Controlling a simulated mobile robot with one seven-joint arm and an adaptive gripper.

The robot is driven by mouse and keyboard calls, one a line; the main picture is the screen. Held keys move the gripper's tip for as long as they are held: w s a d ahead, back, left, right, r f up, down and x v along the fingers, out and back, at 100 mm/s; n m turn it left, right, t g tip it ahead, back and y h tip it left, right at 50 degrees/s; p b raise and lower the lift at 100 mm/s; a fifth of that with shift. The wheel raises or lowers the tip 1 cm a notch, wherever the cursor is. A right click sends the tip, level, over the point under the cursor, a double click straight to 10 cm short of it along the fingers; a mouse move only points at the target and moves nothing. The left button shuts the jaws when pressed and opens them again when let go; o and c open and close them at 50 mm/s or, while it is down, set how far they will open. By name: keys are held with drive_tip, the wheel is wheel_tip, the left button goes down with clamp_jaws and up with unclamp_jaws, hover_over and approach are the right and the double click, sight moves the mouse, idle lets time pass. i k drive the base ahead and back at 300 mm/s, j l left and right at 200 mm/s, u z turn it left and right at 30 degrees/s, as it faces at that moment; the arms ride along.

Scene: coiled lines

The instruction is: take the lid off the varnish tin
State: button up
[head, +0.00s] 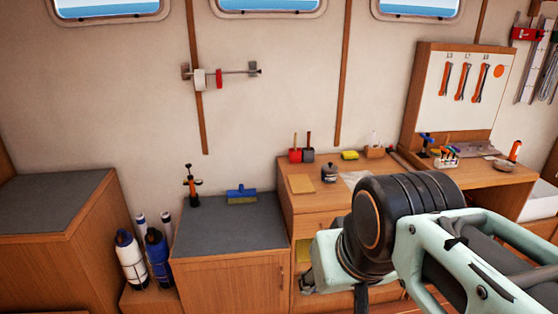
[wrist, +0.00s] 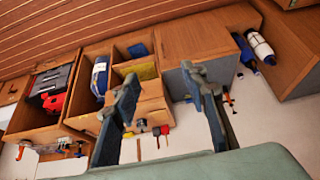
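A small dark round tin (head: 329,173), which I take for the varnish tin, stands upright on the wooden drawer cabinet (head: 310,210) in the head view. A lid seems to sit on it, but its details are too small to tell. My gripper (wrist: 160,75) shows in the wrist view with its two dark fingers wide apart and nothing between the tips. It is away from the tin. In the head view my arm covers the right part of the cabinet, and my fingers cannot be made out there.
Red and black brush holders (head: 301,155), a yellow sponge (head: 349,155) and a wooden board (head: 300,183) lie around the tin. A blue brush (head: 242,194) and an orange-black clamp (head: 191,186) are on the grey-topped cabinet (head: 225,225) to the left. Tools crowd the right bench.

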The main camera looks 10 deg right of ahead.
sight(329, 167)
drive_tip(key=i+l+u, duration=0.1)
drive_tip(key=i+l, duration=0.35)
drive_tip(key=i+l+u, duration=0.1)
drive_tip(key=i+l, duration=0.4)
drive_tip(key=i+l+u, duration=0.1)
drive_tip(key=i+l, duration=0.35)
drive_tip(key=l, duration=0.15)
drive_tip(key=i+l, duration=0.45)
drive_tip(key=i+l+u, duration=0.25)
drive_tip(key=l+z, duration=0.2)
